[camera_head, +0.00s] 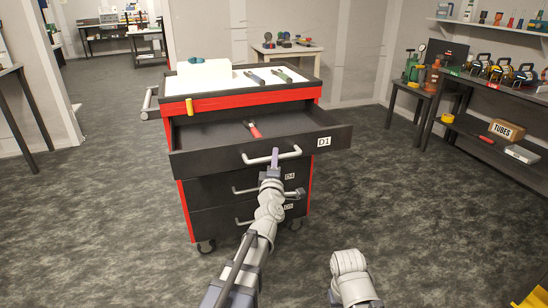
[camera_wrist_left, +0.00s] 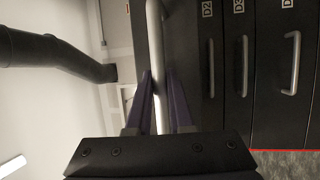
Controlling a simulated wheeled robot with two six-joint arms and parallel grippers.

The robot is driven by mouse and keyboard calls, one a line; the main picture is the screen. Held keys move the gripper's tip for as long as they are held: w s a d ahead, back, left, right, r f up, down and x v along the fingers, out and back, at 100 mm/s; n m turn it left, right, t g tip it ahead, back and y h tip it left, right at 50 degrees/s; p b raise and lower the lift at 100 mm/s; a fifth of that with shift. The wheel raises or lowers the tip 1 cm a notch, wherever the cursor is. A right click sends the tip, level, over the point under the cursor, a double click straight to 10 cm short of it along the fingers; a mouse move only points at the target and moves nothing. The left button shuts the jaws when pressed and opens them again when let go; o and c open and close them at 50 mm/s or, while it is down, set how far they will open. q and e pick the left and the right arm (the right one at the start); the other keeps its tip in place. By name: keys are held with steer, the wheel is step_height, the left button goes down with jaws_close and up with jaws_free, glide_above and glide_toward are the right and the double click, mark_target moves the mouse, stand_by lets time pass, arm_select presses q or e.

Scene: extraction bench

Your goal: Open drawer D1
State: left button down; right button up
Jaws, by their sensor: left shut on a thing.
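Drawer D1 (camera_head: 205,160), the top dark drawer of the red and black cabinet, stands pulled out. Its inside shows, with a red-handled tool (camera_head: 254,130) lying in it. The label D1 (camera_head: 324,141) is on the right of its front. My left gripper (camera_head: 274,160) is at the pale bar handle (camera_head: 290,155) of D1. In the left wrist view its purple fingers (camera_wrist_left: 158,105) are shut on either side of the handle bar (camera_wrist_left: 155,45). Part of my right arm shows at the bottom, but its gripper is out of view.
Lower closed drawers with bar handles (camera_head: 240,190) sit below D1. A white box (camera_head: 203,75) and several tools lie on the cabinet top (camera_head: 160,87). A dark bench (camera_head: 490,95) with equipment stands at the right. The floor around the cabinet is clear.

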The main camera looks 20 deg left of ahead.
arm_select(q)
steer(key=shift+s+d, duration=0.2)
steer(key=c, duration=0.8)
jaws_free()
steer(key=shift+s, duration=0.1)
steer(key=b+v, duration=0.1)
steer(key=v, duration=0.6)
steer(key=shift+s+f, duration=0.15)
steer(key=shift+s, duration=0.1)
steer(key=shift+d, duration=0.1)
